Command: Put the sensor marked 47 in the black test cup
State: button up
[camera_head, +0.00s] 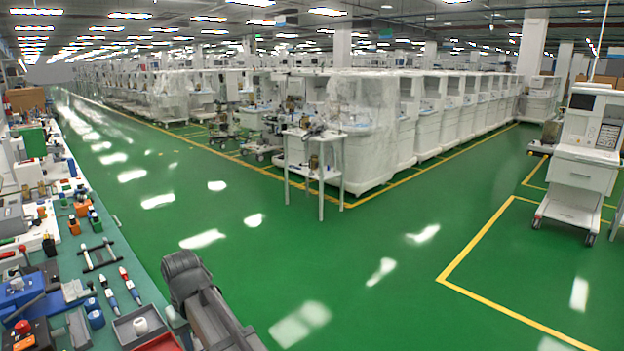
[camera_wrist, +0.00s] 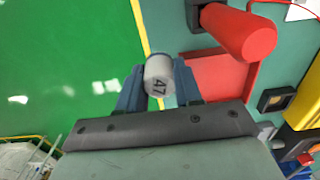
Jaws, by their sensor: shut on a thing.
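The sensor marked 47 (camera_wrist: 157,70) is a pale grey-white cylinder in the wrist view, its number facing the camera. My gripper (camera_wrist: 160,82) is shut on it, one blue-grey finger on each side. Behind it are the bench's edge and the green floor. In the head view my dark arm reaches over the near bench edge, and its fingertips cannot be made out. A small black square holder (camera_wrist: 275,99) lies right of the gripper in the wrist view; I cannot tell whether it is the black test cup.
A red tray (camera_wrist: 222,72) and a large red cylinder (camera_wrist: 240,32) are close right of the gripper. In the head view a grey tray (camera_head: 120,331) with a white cylinder (camera_head: 141,325) stands near the bench edge. Tools crowd the bench; the floor (camera_head: 330,260) beside it is clear.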

jog(key=w+d+f+m, duration=0.2)
jog(key=w+d+f, duration=0.1)
jog(key=d, duration=1)
jog(key=w+d+f+m, duration=0.2)
jog(key=d+f, duration=0.2)
jog(key=d, duration=0.8)
jog(key=w+d+f+m, duration=0.2)
jog(key=w+d+f, duration=0.1)
jog(key=d, duration=1)
jog(key=s+d+f+m, duration=0.1)
jog(key=s+d, duration=0.1)
jog(key=d, duration=0.5)
jog(key=s+d+f+m, duration=0.1)
jog(key=d+f+m, duration=0.1)
jog(key=d, duration=0.5)
jog(key=shift+s, duration=0.35)
jog(key=shift+a+f, duration=0.1)
